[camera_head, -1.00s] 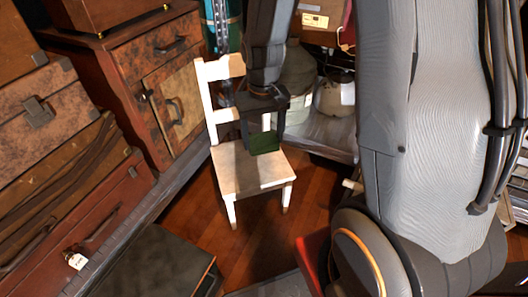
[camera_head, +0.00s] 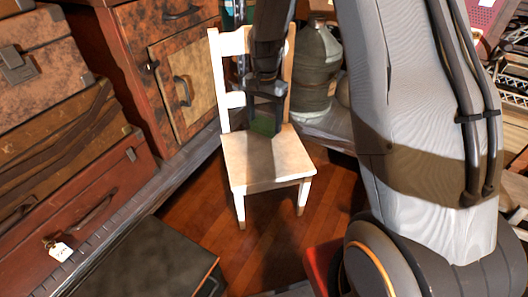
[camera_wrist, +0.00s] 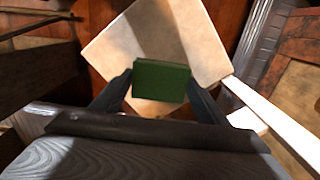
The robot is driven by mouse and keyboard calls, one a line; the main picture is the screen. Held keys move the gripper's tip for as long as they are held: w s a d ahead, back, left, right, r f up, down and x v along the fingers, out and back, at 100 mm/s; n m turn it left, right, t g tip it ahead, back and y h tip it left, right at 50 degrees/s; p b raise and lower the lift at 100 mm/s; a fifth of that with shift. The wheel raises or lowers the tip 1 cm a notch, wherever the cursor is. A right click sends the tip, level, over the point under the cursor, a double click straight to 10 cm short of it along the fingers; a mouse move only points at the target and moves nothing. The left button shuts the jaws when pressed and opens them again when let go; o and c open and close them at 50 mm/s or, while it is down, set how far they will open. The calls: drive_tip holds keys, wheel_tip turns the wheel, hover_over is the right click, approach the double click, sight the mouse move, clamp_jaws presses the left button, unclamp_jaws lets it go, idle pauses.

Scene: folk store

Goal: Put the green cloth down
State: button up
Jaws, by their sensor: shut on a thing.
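The green cloth (camera_wrist: 161,81) looks like a folded green block between the two fingers of my gripper (camera_wrist: 160,92) in the wrist view. In the head view my gripper (camera_head: 265,118) points down over the seat of a small white chair (camera_head: 250,172), with the green cloth (camera_head: 264,125) at its tips. My gripper is shut on the cloth. The chair seat also lies below the cloth in the wrist view (camera_wrist: 205,45). I cannot tell whether the cloth touches the seat. The part of the cloth between the fingers is partly hidden in the head view.
A wooden cabinet (camera_head: 150,60) stands behind the chair on the left, and stacked suitcases (camera_head: 60,150) fill the left side. A large grey jug (camera_head: 316,70) is behind the chair on the right. A dark box (camera_head: 150,262) is at the front left. Wooden floor (camera_head: 265,235) lies open around the chair.

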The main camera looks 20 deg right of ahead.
wheel_tip(320, 180, down, 10)
drive_tip(key=b, duration=0.3)
drive_tip(key=shift+r, duration=0.15)
drive_tip(key=o, duration=1)
